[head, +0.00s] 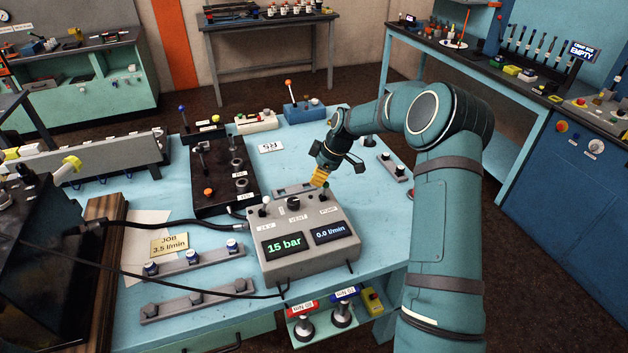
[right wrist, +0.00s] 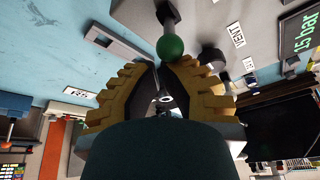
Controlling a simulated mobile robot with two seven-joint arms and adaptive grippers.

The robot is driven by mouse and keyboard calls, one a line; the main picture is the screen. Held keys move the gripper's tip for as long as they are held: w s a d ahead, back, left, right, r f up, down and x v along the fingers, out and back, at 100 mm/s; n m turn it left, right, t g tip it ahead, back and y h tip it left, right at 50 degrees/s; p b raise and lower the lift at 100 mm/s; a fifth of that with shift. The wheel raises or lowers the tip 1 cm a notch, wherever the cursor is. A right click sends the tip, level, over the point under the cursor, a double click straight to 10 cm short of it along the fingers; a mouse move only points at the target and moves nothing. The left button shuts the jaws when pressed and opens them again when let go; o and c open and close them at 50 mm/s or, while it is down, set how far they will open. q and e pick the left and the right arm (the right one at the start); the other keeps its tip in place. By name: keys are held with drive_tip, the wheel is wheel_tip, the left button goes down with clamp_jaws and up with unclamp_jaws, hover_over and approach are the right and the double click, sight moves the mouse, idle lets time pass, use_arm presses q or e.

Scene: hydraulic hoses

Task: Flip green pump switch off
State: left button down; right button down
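The grey control box (head: 305,262) stands on the light blue bench, with displays reading 15 bar and 0.0 l/min. Its pump switch is a short lever with a green ball (right wrist: 170,47), clear in the right wrist view. In the head view only a bit of green (head: 326,185) shows below my fingers. My right gripper (head: 320,179) points down at the switch. In the right wrist view its yellow fingers (right wrist: 163,66) come together, with the ball just beyond the tips, not gripped. Whether they touch it I cannot tell. My left gripper is not in view.
A white-knobbed switch (head: 265,203) and a black knob (head: 293,203) are on the same box. A black manifold (head: 218,175) stands behind left. Black hoses cross the bench at left.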

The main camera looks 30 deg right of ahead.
drive_tip(key=shift+d+f, duration=0.1)
drive_tip(key=shift+d, duration=0.1)
drive_tip(key=shift+a, duration=0.1)
drive_tip(key=shift+r, duration=0.2)
drive_tip(key=shift+r+p, duration=0.3)
drive_tip(key=shift+r, duration=0.45)
